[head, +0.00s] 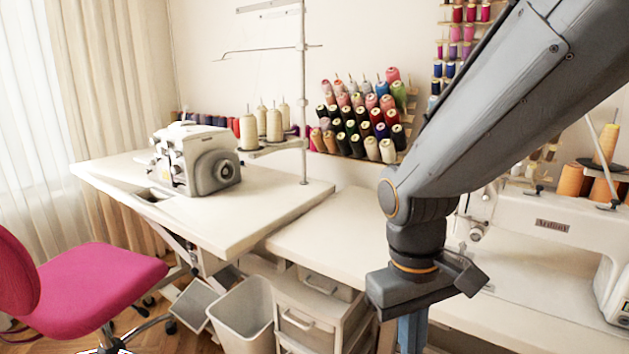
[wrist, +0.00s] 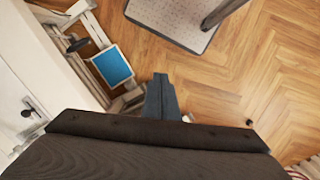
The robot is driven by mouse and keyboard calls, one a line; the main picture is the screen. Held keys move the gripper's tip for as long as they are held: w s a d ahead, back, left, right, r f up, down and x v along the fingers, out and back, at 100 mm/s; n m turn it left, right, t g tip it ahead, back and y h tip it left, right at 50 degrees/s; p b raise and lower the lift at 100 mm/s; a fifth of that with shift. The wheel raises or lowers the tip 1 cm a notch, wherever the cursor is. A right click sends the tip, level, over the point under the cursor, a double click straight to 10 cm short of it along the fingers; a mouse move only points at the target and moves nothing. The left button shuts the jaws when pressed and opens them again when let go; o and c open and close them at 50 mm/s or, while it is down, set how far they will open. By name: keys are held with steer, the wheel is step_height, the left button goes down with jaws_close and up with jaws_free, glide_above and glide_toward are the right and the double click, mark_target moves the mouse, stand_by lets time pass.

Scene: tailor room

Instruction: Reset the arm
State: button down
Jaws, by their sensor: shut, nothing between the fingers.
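My arm reaches in from the upper right of the head view and bends down at its wrist in front of the white sewing table. My gripper (head: 411,335) points down there, and its lower end is cut off by the picture's bottom edge. In the wrist view my gripper (wrist: 162,80) shows as two grey-blue fingers close together, with nothing between them. It hangs over the wooden floor (wrist: 225,85), apart from any object.
A white overlock machine (head: 197,158) stands on the left table (head: 270,205). A white sewing machine (head: 545,232) stands to the right, behind my arm. A drawer unit (head: 305,322), a bin (head: 243,315) and a pink chair (head: 95,280) stand below. Thread spools (head: 360,115) hang on the wall.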

steer(key=d+r+m+t+y+p, duration=0.1)
steer(key=d+r+m+p, duration=0.2)
steer(key=r+p, duration=0.4)
steer(key=d+p, duration=0.1)
steer(key=p, duration=0.4)
steer(key=shift+s+d+r+m+p, duration=0.3)
steer(key=shift+s+d+r, duration=0.05)
steer(key=shift+d+r, duration=0.05)
